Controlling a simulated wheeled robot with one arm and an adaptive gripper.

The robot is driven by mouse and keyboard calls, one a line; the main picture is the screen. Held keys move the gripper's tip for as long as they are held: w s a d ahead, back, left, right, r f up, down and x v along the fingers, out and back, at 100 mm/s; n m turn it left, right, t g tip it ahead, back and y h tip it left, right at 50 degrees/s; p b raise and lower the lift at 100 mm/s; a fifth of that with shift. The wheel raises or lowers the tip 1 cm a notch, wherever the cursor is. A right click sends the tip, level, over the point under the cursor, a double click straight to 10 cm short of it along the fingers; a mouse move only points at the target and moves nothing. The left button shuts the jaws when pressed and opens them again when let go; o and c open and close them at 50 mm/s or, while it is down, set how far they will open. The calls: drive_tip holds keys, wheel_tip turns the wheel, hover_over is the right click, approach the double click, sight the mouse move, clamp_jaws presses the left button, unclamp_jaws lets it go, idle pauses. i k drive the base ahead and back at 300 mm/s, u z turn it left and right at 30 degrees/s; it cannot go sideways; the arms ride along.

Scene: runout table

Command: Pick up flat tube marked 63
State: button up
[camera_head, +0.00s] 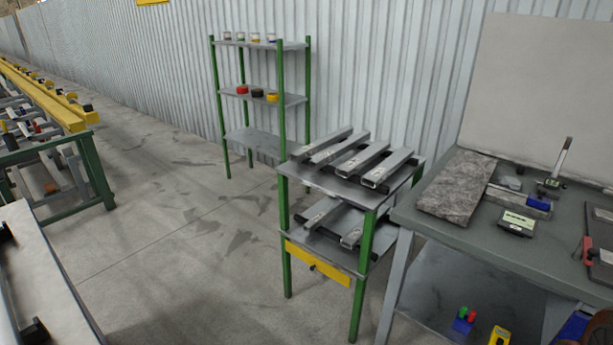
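Several flat grey metal tubes lie side by side on the top shelf (310,174) of a green-legged stand in the middle of the picture. From left to right I see a first tube (322,143), a second tube (341,148), a third tube (362,160) and a fourth tube (390,169). More tubes (323,214) lie on the stand's lower shelf, partly hidden by the top shelf and legs. The markings are too small to read, so I cannot tell which tube is 63. My gripper is not in view.
A grey workbench (500,244) with a stone plate (456,187) and instruments stands close at the stand's right. A green-posted shelf rack (250,138) with rolls and small pots is behind. A long yellow-railed table (48,104) runs at left. The concrete floor (190,235) between is clear.

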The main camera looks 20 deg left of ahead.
sight(346, 170)
drive_tip(key=u, duration=1.35)
drive_tip(key=i, duration=0.75)
drive_tip(key=z, duration=0.55)
drive_tip(key=i, duration=0.6)
drive_tip(key=z, duration=0.45)
